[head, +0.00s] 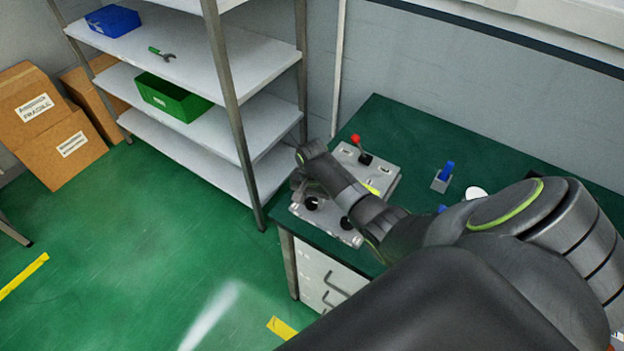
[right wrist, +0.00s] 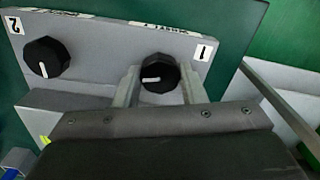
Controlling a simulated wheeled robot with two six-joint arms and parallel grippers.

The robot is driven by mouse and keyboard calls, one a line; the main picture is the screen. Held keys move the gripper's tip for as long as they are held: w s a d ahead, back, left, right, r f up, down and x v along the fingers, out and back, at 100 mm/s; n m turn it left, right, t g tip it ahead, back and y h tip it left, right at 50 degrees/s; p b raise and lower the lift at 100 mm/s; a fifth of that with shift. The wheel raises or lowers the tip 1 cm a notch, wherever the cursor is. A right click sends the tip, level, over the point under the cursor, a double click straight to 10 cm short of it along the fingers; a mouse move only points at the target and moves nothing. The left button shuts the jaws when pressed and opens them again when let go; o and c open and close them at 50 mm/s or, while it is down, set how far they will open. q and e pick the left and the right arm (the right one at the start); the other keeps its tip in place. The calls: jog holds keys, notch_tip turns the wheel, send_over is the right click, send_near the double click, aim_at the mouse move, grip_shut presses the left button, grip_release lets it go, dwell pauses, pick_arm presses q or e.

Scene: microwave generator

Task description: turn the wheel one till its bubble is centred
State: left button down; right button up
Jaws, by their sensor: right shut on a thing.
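Wheel one (right wrist: 160,72) is a black ribbed knob with a white pointer mark, beside the label "1" on a grey panel. My right gripper (right wrist: 158,88) is shut on it, one finger on each side. In the head view wheel one (head: 311,203) shows as a dark knob just below my right gripper (head: 303,188). A second knob (right wrist: 46,57) sits beside the label "2" and is untouched. A yellow-green patch (head: 372,188) shows on the device beside my arm; no bubble can be made out. My left gripper is not in view.
The grey device (head: 388,178) stands on a green-topped bench (head: 400,125) and carries a red-tipped lever (head: 356,140). A small blue-topped block (head: 442,178) and a white round thing (head: 476,192) are to its right. A metal shelf (head: 245,55) stands close on the left.

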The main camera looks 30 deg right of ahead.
aim_at(312, 201)
jog(key=o, duration=1)
notch_tip(312, 201, up, 18)
jog(key=shift+f, duration=0.2)
jog(key=shift+f, duration=0.1)
